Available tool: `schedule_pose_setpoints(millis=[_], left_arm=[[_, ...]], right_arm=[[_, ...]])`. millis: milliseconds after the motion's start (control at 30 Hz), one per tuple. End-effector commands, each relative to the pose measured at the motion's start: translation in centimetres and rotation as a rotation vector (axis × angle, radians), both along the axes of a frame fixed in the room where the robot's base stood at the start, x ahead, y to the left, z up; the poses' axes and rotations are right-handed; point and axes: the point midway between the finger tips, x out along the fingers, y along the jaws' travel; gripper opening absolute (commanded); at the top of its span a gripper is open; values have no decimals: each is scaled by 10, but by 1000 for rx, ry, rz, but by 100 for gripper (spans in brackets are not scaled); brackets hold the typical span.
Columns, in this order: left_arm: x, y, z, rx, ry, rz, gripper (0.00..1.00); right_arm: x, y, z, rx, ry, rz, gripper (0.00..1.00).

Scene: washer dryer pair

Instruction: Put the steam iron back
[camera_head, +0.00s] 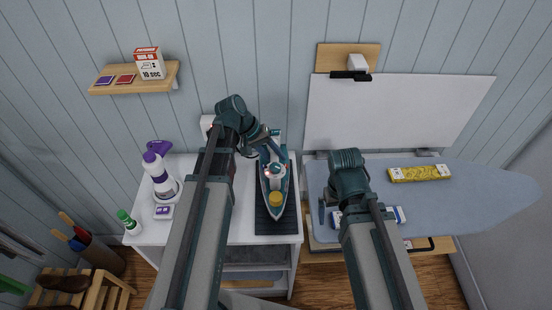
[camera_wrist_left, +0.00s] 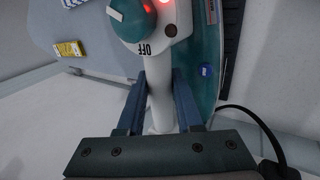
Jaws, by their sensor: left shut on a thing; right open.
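The steam iron (camera_head: 278,186), teal with a white handle and a yellow part near its tip, is over the dark ribbed mat (camera_head: 264,226) on the white cabinet top. Its tip points toward the front. Whether its sole touches the mat is hard to tell. My left gripper (camera_head: 272,152) is shut on the iron's handle. In the left wrist view the fingers sit either side of the white handle (camera_wrist_left: 160,95), below a dial, an OFF mark and a red light. My right gripper (camera_head: 328,210) is open near the ironing board's left end, apart from the iron.
The grey-blue ironing board (camera_head: 480,200) carries a yellow packet (camera_head: 419,173) and a blue-and-white item (camera_head: 398,214), partly behind my right arm. A dark cord shows in the left wrist view (camera_wrist_left: 262,128).

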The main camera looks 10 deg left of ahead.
Motion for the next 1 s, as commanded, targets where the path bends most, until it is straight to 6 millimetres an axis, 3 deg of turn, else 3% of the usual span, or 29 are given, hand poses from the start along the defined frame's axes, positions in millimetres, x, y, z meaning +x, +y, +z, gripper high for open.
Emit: schedule_pose_setpoints(millis=[33,200,700,733,867,1000], left_arm=[[-1,1,-11,-2,0,1,0],[-2,5,-25,-2,0,1,0],[-3,6,-29,-2,-1,0,0],[-3,6,-28,0,0,0,40],[-3,6,-28,0,0,0,63],[-3,6,-28,0,0,0,64]], right_arm=[[0,0,-11,0,0,0,100],[0,0,-25,0,0,-1,100],[0,0,-29,0,0,-1,100],[0,0,-28,0,0,-1,100],[0,0,-28,0,0,-1,100],[0,0,-28,0,0,-1,100]])
